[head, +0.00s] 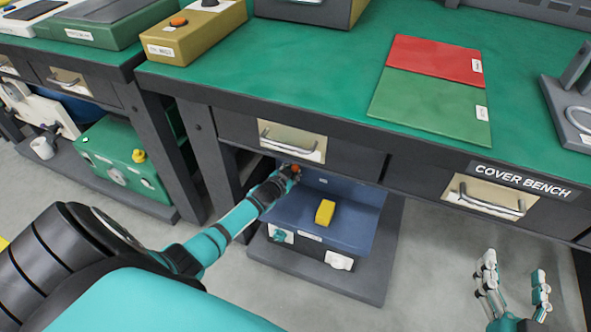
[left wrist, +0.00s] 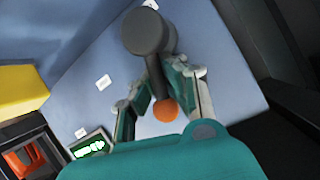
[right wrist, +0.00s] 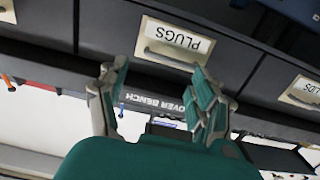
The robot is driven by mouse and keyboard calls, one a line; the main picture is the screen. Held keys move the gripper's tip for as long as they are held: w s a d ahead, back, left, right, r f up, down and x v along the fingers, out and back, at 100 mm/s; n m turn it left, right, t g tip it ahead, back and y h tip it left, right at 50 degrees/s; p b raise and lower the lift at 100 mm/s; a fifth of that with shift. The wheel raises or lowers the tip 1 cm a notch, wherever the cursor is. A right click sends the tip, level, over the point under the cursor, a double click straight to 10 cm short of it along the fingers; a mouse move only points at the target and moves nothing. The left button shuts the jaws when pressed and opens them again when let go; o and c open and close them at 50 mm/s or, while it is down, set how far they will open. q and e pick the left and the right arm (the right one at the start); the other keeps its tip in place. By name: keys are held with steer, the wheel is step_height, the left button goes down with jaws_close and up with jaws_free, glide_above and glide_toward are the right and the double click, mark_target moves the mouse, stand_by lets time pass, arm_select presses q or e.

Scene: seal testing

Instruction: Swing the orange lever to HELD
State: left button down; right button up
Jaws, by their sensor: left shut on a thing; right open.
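The orange lever shows in the left wrist view as a dark grey hub and arm with an orange ball knob (left wrist: 165,110). It is on the blue panel (left wrist: 85,75) of the machine under the bench. My left gripper (left wrist: 155,88) is shut on the lever's arm, with a finger on each side near the knob. In the head view my left gripper (head: 290,174) reaches under the bench and mostly hides the lever. Two small white tags (left wrist: 103,81) are on the panel; their words are unreadable. My right gripper (head: 513,272) is open and empty, in front of the bench.
The blue machine (head: 350,228) has a yellow block (head: 325,212) on it and stands on a low shelf under the green-topped bench (head: 330,75). Drawers with handles (head: 490,200) overhang it. A bench leg (head: 205,150) stands close left of my left forearm. Floor at right is clear.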

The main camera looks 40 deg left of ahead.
arm_select(q)
steer(key=shift+s+a+f+n+h, duration=0.2)
steer(key=shift+s+n+h, duration=0.1)
steer(key=shift+n, duration=0.1)
steer(key=shift+a+n+h, duration=0.25)
steer(key=shift+n+h, duration=0.05)
steer(key=shift+n, duration=0.1)
steer(key=shift+a+n+t+h, duration=0.1)
steer(key=shift+n+t+h, duration=0.2)
arm_select(e)
steer(key=f, duration=0.1)
steer(key=g, duration=0.1)
steer(key=f, duration=0.1)
steer(key=shift+s+d+f+g, duration=0.3)
arm_select(q)
steer(key=c, duration=1.4)
jaws_free()
steer(key=shift+s+r, duration=0.1)
steer(key=shift+r, duration=0.05)
steer(key=shift+o, duration=0.3)
steer(key=shift+a, duration=0.15)
arm_select(e)
steer(key=shift+r, duration=0.1)
arm_select(q)
steer(key=shift+r, duration=0.1)
arm_select(e)
steer(key=shift+a, duration=0.1)
arm_select(q)
steer(key=v, duration=1.1)
steer(key=shift+s, duration=0.4)
